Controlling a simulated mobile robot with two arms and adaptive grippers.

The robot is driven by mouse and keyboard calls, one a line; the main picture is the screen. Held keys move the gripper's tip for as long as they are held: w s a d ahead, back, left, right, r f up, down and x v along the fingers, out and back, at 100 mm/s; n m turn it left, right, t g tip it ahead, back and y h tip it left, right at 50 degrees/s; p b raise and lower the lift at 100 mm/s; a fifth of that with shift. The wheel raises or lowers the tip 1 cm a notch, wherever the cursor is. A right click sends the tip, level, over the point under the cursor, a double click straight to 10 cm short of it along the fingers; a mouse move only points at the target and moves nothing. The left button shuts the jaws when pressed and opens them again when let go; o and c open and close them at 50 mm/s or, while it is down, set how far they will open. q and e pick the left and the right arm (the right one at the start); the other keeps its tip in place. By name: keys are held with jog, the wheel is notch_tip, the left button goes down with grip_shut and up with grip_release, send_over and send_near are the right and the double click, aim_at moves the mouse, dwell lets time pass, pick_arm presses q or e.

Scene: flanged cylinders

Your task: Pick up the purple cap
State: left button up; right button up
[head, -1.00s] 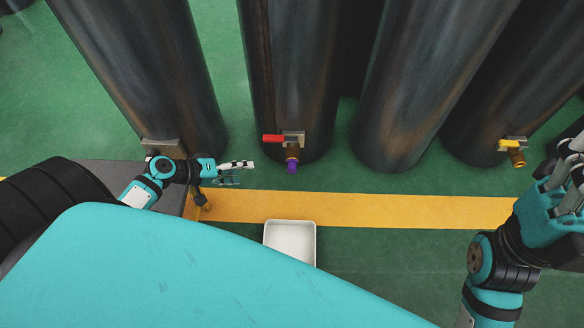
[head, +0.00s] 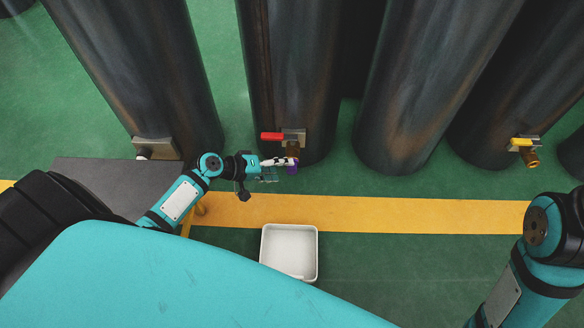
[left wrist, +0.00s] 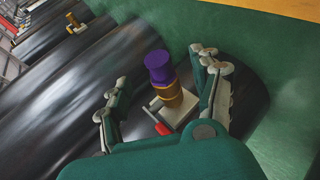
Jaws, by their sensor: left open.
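The purple cap (head: 292,169) sits on the end of a brass valve outlet low on the second dark cylinder. In the left wrist view the cap (left wrist: 158,66) stands out from the brass fitting, between the two fingers. My left gripper (head: 284,168) is open, its fingers reaching around the cap from the left. It also shows in the left wrist view (left wrist: 157,72), with clear gaps between both fingers and the cap. In the head view one finger partly covers the cap. My right arm is at the lower right, but its gripper is out of view.
The valve's red handle (head: 271,136) lies just above the cap. Dark cylinders (head: 295,70) stand close behind. A white tray (head: 290,279) lies on the green floor below, past the yellow stripe (head: 420,212). Another valve with a yellow handle (head: 523,142) is at right.

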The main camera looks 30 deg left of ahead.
aim_at(289, 168)
pick_arm(q)
jog(key=b+x, duration=0.1)
jog(key=x, duration=0.3)
jog(key=shift+s+b, duration=0.1)
jog(key=shift+b, duration=0.3)
jog(key=shift+r, duration=0.1)
jog(key=c, duration=1.1)
